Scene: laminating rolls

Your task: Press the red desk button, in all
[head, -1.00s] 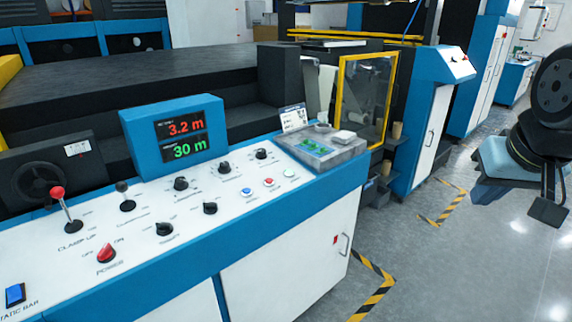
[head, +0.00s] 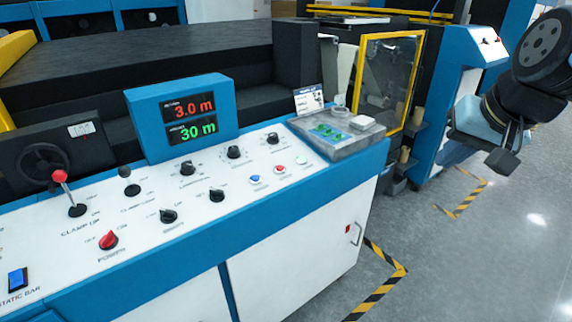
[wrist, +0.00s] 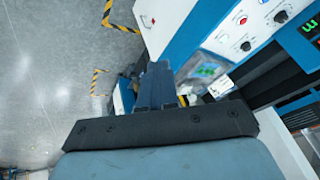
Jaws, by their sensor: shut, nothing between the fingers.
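The red desk button (head: 280,170) is a small round button on the white console top, between a blue button (head: 255,180) and a pale green button (head: 302,160). It also shows small near the upper right of the wrist view (wrist: 243,20). My gripper (head: 455,134) hangs over the aisle at the right of the head view, well apart from the console and to the right of the button. In the wrist view its blue-grey fingers (wrist: 156,82) are together and empty. The fingertips are small and partly unclear in the head view.
A grey tray (head: 345,143) sits on the console's right end, near the buttons. A display (head: 185,118) stands behind the knobs. A red-knobbed lever (head: 65,190) and a red power switch (head: 108,241) are at left. The floor (head: 470,270) right of the console is clear.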

